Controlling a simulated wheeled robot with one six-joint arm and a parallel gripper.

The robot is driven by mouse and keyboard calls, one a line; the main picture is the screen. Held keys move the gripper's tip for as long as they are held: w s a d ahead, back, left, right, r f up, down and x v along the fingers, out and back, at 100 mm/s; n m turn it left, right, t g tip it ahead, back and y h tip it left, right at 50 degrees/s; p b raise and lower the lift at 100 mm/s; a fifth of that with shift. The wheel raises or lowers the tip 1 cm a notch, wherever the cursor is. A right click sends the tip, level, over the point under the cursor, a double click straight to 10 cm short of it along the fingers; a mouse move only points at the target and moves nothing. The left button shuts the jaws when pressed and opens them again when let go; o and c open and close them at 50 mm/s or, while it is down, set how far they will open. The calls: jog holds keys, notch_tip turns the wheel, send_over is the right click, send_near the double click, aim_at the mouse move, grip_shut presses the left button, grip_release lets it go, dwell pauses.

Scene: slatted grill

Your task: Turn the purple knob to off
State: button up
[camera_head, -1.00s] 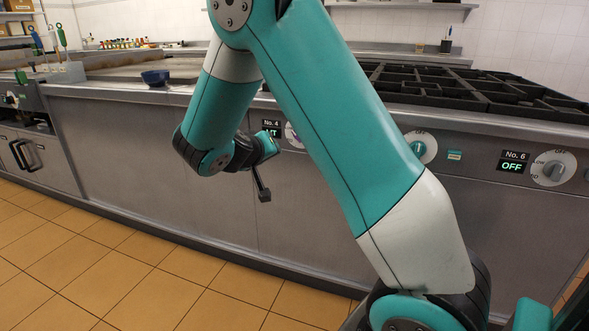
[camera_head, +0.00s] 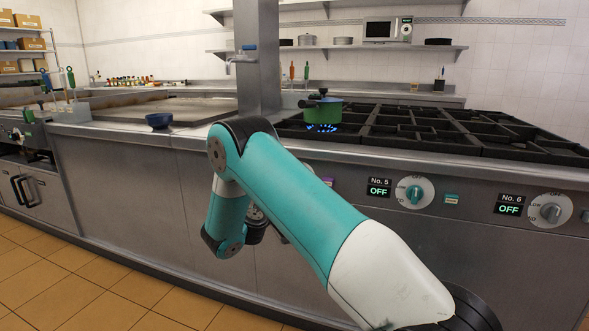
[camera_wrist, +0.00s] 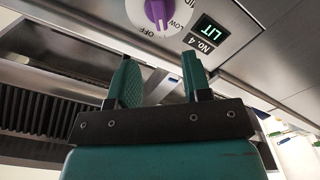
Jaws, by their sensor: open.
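The purple knob (camera_wrist: 157,10) sits on a white dial at the top edge of the wrist view, partly cut off. The dial shows OFF, LOW and part of another mark; I cannot tell which mark the knob points to. The No. 4 display (camera_wrist: 208,31) beside it reads LIT. My gripper (camera_wrist: 161,74) is open and empty, its two fingers pointing up toward the dial but apart from the knob. In the head view, my arm hides the knob and the fingers.
A green pot (camera_head: 322,112) stands over a blue flame on the stove (camera_head: 430,127). A teal knob (camera_head: 414,193) and a grey knob (camera_head: 551,212), both at displays reading OFF, lie to the right. Open floor lies in front.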

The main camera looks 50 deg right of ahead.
jog(key=x, duration=1.1)
jog(key=shift+d, duration=0.25)
grip_shut()
